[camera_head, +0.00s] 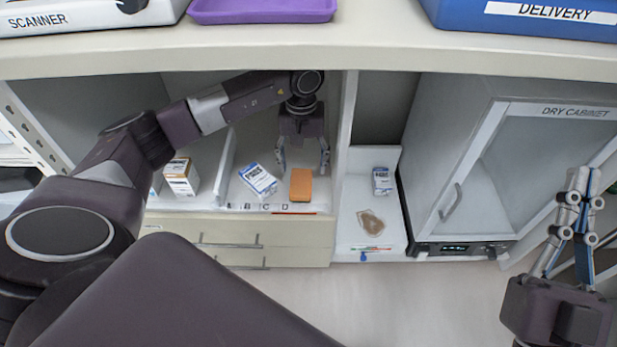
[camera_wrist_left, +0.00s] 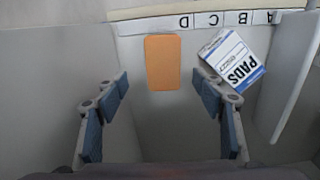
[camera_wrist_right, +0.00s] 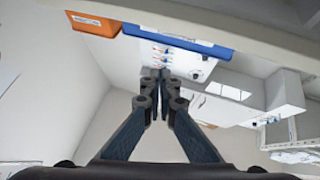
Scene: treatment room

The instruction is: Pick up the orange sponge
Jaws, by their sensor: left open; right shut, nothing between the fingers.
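The orange sponge (camera_head: 301,185) lies on the shelf floor near its front edge, beside the letter D. It also shows in the left wrist view (camera_wrist_left: 162,62), ahead of the fingers. My left gripper (camera_head: 303,168) is open and empty, reaching into the compartment from above and behind the sponge. In the left wrist view, the fingers (camera_wrist_left: 165,90) are spread wide on either side of the sponge's line, and the sponge is beyond their tips. My right gripper (camera_head: 578,176) is shut and empty at the far right, away from the sponge.
A white and blue PADS box (camera_head: 258,180) lies tilted just left of the sponge. A divider wall (camera_head: 341,140) stands to the right. The counter (camera_head: 300,45) overhangs the compartment. A dry cabinet (camera_head: 470,160) stands further right, and another box (camera_head: 181,177) is left.

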